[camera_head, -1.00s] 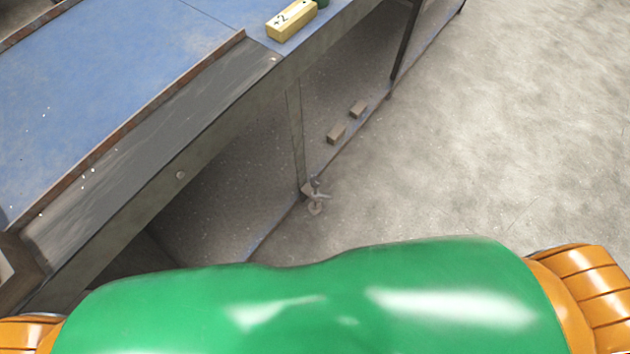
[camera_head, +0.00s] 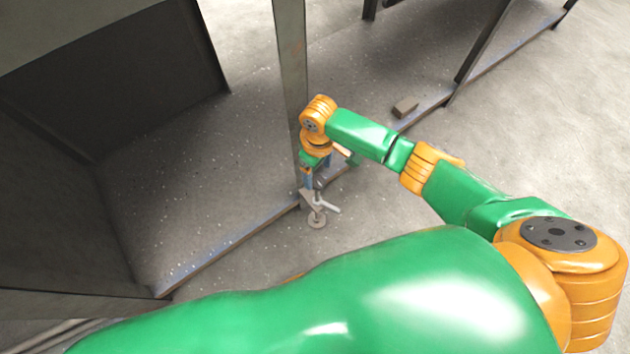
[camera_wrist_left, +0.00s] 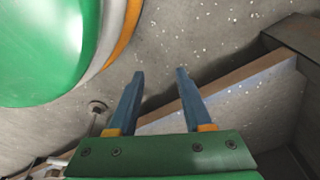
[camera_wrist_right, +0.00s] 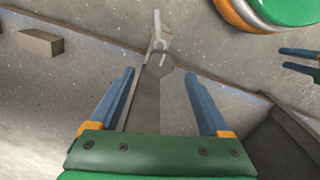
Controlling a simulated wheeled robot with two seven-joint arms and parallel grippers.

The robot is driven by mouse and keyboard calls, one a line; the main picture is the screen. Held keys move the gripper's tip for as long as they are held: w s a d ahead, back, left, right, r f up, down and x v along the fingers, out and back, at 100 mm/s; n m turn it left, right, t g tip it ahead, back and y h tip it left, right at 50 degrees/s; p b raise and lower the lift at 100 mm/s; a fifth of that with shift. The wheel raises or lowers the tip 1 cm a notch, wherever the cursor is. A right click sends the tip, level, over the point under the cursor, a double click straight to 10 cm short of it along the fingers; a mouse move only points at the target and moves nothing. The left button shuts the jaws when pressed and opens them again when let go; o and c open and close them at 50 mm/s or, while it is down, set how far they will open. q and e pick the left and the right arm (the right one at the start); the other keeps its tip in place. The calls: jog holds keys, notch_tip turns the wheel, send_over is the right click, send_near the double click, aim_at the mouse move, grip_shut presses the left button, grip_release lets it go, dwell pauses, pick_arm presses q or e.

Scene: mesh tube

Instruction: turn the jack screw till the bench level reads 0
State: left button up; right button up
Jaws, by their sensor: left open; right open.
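The jack screw (camera_head: 317,205) is a small grey metal screw with a cross handle and a round foot, at the foot of the bench leg (camera_head: 292,80). In the right wrist view its handle (camera_wrist_right: 160,42) shows just beyond the fingertips. My right gripper (camera_head: 312,180) is open above the screw, pointing down; its open, empty fingers (camera_wrist_right: 160,74) show in the right wrist view. The bench level is in no view now.
A brown block (camera_head: 405,107) lies by the lower rail (camera_head: 225,248) of the bench. The dark bench frame (camera_head: 120,80) fills the left. Concrete floor (camera_head: 540,130) is clear on the right. The left gripper's fingers (camera_wrist_right: 300,60) show at the right wrist view's right edge.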

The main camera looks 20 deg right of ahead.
aim_at(317, 182)
notch_tip(317, 182, down, 4)
jog(key=shift+b, duration=0.7)
jog(key=shift+f, duration=0.15)
pick_arm(q)
jog(key=w+r, duration=0.1)
jog(key=w+d+r, duration=0.1)
jog(key=w, duration=0.1)
jog(key=shift+d, duration=0.1)
pick_arm(e)
grip_shut()
pick_arm(q)
jog(key=shift+s, duration=0.1)
